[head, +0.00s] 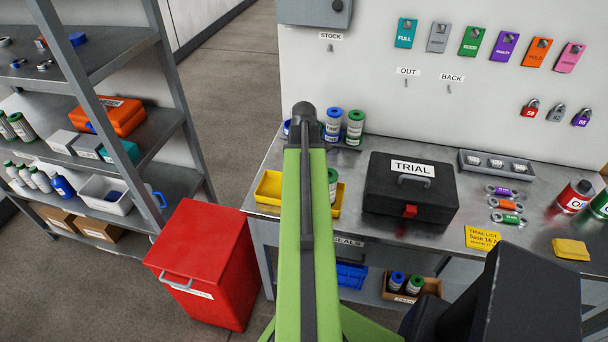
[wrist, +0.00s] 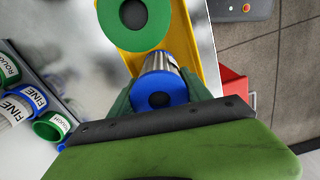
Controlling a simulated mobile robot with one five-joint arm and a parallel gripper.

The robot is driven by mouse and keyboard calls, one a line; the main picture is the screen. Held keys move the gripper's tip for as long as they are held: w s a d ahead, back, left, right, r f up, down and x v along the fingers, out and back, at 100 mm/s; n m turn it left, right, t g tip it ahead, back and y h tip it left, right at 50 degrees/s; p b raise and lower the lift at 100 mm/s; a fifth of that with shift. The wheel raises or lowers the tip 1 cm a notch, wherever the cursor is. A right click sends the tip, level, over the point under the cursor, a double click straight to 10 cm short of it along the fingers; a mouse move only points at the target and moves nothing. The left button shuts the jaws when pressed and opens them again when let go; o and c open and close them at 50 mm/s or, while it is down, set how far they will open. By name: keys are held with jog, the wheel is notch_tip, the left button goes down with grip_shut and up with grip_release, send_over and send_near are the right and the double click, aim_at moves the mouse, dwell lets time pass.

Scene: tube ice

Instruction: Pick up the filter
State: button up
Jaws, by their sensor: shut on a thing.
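In the wrist view my gripper (wrist: 158,90) is shut on a filter with a blue end cap (wrist: 160,92) and a silver body, its fingers on either side. A green-capped filter (wrist: 117,28) is close beside it, and the yellow tray (wrist: 211,68) shows behind both. I cannot tell whether the held filter touches the tray. In the head view the yellow tray (head: 268,188) is on the bench, with a green-capped filter (head: 333,177) at its right end. My green arm hides the tray's middle, the gripper and the held filter there.
A blue-banded filter (head: 332,125) and a green-banded filter (head: 355,127) stand at the back of the bench. A black TRIAL case (head: 425,196) sits right of the tray. A red bin (head: 207,258) stands on the floor at left, near a shelf rack (head: 178,115).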

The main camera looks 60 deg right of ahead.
notch_tip(320, 180, up, 9)
jog(key=p, duration=0.8)
jog(key=shift+r, duration=0.15)
